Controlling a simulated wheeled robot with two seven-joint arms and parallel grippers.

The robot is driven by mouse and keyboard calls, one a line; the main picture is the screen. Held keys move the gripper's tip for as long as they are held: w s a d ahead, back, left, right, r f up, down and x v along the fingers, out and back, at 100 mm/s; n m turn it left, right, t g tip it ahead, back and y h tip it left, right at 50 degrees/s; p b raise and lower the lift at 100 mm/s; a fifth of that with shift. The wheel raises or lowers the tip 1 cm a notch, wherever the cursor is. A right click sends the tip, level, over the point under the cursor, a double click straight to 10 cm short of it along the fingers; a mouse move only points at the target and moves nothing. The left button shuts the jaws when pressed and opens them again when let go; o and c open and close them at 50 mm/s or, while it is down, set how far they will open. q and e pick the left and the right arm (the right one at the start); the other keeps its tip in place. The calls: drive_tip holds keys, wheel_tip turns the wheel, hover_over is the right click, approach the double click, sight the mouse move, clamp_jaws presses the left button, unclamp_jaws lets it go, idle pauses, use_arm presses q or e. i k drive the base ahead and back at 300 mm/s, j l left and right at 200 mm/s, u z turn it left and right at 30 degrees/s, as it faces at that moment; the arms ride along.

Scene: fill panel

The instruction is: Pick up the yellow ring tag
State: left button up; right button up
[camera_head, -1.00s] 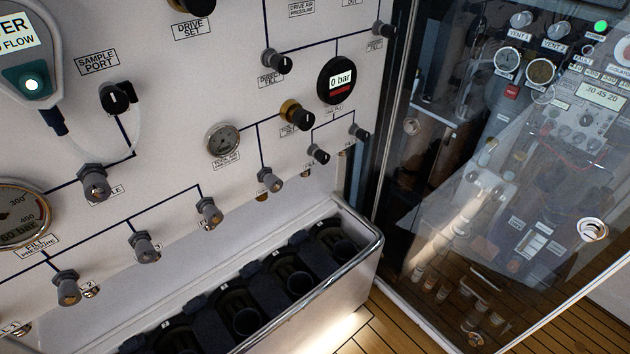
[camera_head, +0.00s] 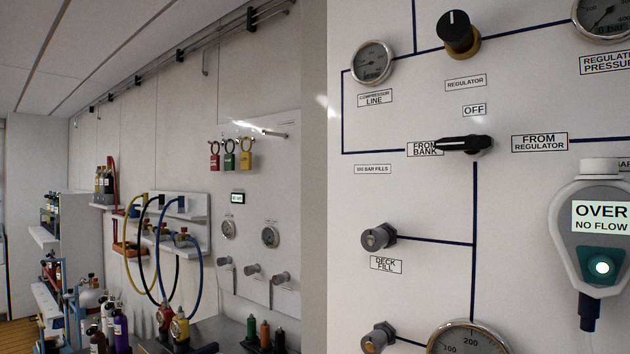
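A small yellow padlock-shaped item (camera_head: 246,160) hangs on the far white panel in the head view, at the right end of a row. Neither of my grippers is in view.
A near white panel fills the right side, with a black selector lever (camera_head: 464,145), a regulator knob (camera_head: 458,32) and an OVER / NO FLOW analyser (camera_head: 600,225). Looped hoses (camera_head: 195,265) hang on the back wall. Several bottles (camera_head: 112,325) stand at lower left.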

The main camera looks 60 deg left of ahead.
sight(245, 156)
drive_tip(key=u, duration=2.35)
drive_tip(key=i+j, duration=0.1)
